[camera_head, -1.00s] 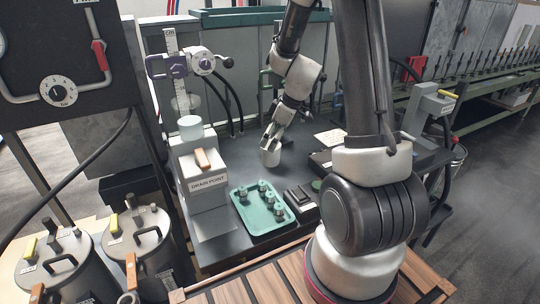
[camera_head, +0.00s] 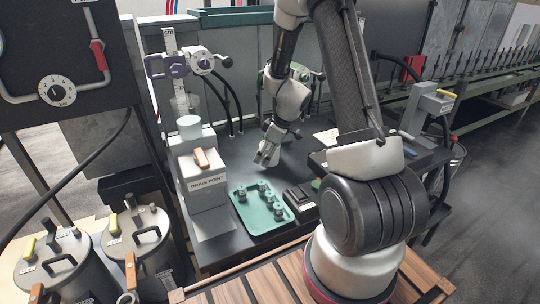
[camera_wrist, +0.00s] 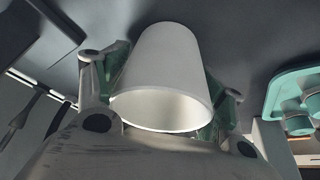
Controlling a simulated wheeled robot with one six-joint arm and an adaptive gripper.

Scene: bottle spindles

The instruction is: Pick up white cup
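The white cup (camera_wrist: 160,75) fills the middle of the wrist view, its wide mouth towards the camera. My gripper (camera_wrist: 162,95) has one finger on each side of it, and the green pads lie close against its wall. The gripper looks shut on the cup. In the head view my gripper (camera_head: 267,153) is tilted over the dark table (camera_head: 238,160), behind the green tray. The cup is small and hard to separate from the fingers there. I cannot tell whether its base touches the table.
The green tray (camera_head: 240,221) holds several small metal parts and also shows in the wrist view (camera_wrist: 275,95). The drain point unit (camera_head: 207,190) stands to its left. A black block (camera_head: 299,200) lies to its right. Bare table lies between the drain unit and my gripper.

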